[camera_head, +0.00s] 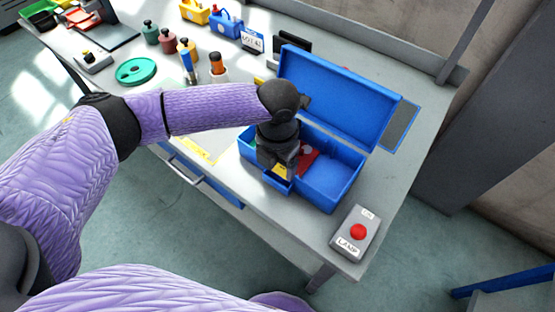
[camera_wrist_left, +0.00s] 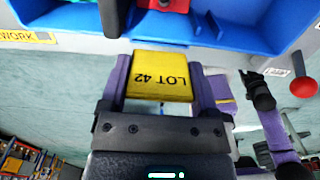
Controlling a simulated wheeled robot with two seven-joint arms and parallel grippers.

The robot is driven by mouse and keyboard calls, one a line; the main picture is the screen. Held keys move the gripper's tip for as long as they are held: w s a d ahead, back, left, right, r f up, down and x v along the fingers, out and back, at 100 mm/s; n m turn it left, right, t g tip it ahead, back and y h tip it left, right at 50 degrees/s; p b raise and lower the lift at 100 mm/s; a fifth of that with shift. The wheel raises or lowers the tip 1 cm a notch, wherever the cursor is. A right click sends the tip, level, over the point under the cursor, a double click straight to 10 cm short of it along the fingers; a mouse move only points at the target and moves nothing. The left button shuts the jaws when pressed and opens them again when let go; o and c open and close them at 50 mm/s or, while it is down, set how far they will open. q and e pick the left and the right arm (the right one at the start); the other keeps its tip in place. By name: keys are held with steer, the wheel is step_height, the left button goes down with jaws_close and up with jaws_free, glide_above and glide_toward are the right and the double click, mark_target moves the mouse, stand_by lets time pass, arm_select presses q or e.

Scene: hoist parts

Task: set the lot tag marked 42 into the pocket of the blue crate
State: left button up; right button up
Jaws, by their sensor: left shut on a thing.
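My left gripper (camera_head: 280,172) is at the near side of the blue crate (camera_head: 333,182), pointing down. It is shut on the yellow lot tag (camera_wrist_left: 162,77), which reads LOT 42 upside down in the left wrist view. In the head view only a bit of yellow tag (camera_head: 280,170) shows below the gripper. The crate's near wall (camera_wrist_left: 225,42) lies just beyond the tag in the wrist view. A small blue ledge, perhaps the pocket, shows under the gripper; I cannot tell whether the tag touches it. A purple arm with a dark end (camera_wrist_left: 262,92) shows at the wrist view's right; its jaws are unclear.
The crate's lid (camera_head: 335,95) stands open behind it. A red item (camera_head: 307,158) lies inside. A lamp box (camera_head: 355,233) with a red button stands at the right front. Bottles, a green disc (camera_head: 137,71) and a LOT sign (camera_head: 252,41) stand farther back.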

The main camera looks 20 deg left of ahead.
arm_select(q)
steer(key=shift+r+p, duration=0.1)
steer(key=shift+p, duration=0.25)
steer(key=shift+f, duration=0.2)
step_height(320, 180, down, 2)
steer(key=shift+f+b, duration=0.2)
steer(key=shift+b, duration=0.65)
steer(key=shift+p, duration=0.3)
